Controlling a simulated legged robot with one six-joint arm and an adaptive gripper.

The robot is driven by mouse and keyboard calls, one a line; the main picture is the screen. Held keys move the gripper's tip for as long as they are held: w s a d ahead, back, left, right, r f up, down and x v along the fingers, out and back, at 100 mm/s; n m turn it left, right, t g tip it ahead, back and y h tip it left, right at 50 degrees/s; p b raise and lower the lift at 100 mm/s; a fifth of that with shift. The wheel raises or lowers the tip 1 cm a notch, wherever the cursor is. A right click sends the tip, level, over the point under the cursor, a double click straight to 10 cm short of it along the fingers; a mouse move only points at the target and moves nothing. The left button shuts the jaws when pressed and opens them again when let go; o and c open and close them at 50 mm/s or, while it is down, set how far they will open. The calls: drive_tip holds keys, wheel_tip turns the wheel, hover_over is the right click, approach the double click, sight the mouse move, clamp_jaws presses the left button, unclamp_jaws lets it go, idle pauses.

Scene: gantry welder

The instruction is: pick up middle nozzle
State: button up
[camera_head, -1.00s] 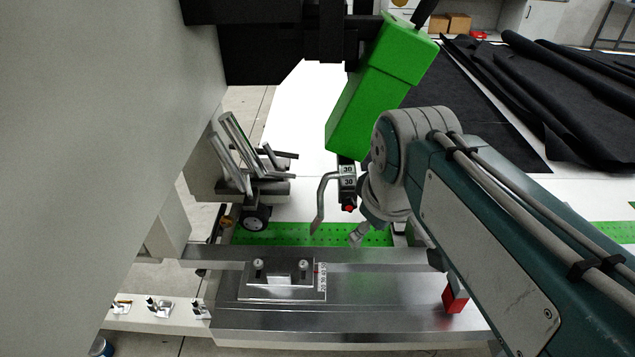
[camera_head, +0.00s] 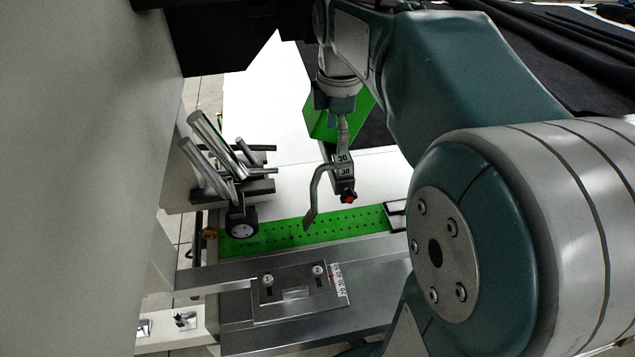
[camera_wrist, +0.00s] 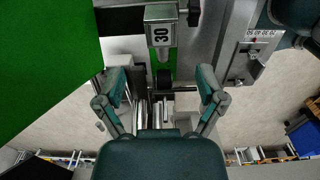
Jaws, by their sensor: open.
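Several metal tubes that look like nozzles lean in a dark holder (camera_head: 258,187) at the left of the head view. One long tube (camera_head: 212,138) stands out among them; I cannot tell for sure which is the middle nozzle. In the wrist view, the tubes (camera_wrist: 157,114) show small between my fingers, beyond them. My gripper (camera_head: 342,132) is in front of the green box, to the right of the tubes and apart from them. In the wrist view, my gripper (camera_wrist: 160,76) has its two fingers spread wide with nothing held.
The green box (camera_head: 318,118) and the block marked 30 (camera_head: 343,171), with a bent metal tube (camera_head: 315,200), are close to my gripper. A perforated green strip (camera_head: 290,232) and a steel plate (camera_head: 295,290) lie below. A grey wall (camera_head: 75,180) fills the left.

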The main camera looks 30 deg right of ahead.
sight(339, 159)
drive_tip(key=f, duration=0.6)
drive_tip(key=shift+s+d+f, duration=0.15)
drive_tip(key=shift+d+f, duration=0.05)
drive_tip(key=shift+f, duration=0.05)
clamp_jaws()
